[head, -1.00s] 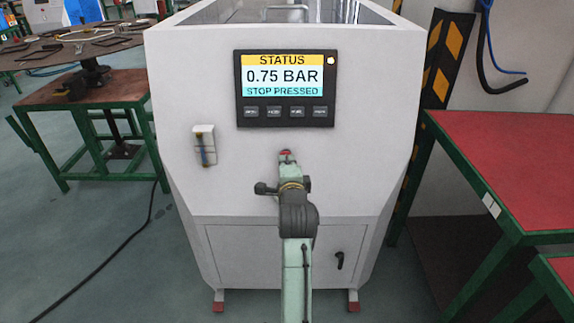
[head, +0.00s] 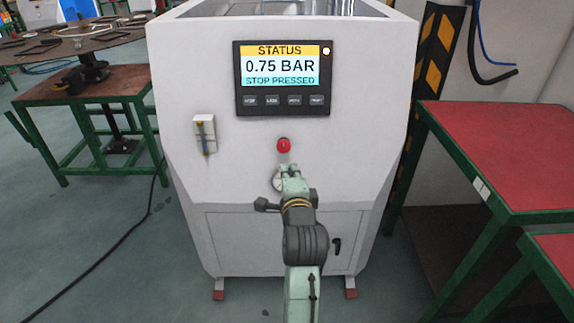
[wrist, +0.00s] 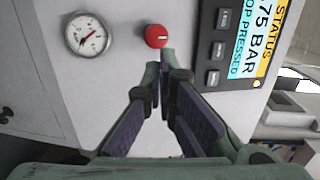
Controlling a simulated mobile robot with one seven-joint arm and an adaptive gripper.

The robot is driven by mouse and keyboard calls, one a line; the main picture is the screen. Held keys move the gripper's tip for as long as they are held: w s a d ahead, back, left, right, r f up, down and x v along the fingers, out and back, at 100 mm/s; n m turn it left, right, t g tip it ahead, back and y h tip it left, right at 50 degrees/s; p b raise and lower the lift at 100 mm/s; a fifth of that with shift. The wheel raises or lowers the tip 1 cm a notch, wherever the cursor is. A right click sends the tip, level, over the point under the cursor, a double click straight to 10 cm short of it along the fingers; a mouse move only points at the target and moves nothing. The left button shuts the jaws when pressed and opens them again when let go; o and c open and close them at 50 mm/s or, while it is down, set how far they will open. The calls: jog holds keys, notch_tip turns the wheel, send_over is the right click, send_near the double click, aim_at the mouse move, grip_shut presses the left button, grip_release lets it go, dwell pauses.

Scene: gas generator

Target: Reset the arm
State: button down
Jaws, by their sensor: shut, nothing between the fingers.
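My gripper (head: 292,172) is in front of the white cabinet, just below the red button (head: 284,146). In the wrist view my gripper (wrist: 166,72) shows its dark-padded fingers meeting at the tips, with nothing between them. The red button (wrist: 157,36) is just beyond the fingertips in that view, and a gap between them cannot be judged exactly. The status screen (head: 280,67) reads 0.75 BAR and STOP PRESSED. A round gauge (wrist: 86,35) sits beside the button; in the head view my gripper partly hides it.
The white cabinet (head: 350,155) fills the middle. A small sight-tube fitting (head: 204,134) is on its face, left of the button. A red-topped green table (head: 500,150) stands at right, and a brown-topped workbench (head: 85,88) at left. A black cable (head: 100,258) lies on the floor.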

jog(key=shift+s+d+r, duration=0.1)
jog(key=shift+s, duration=0.8)
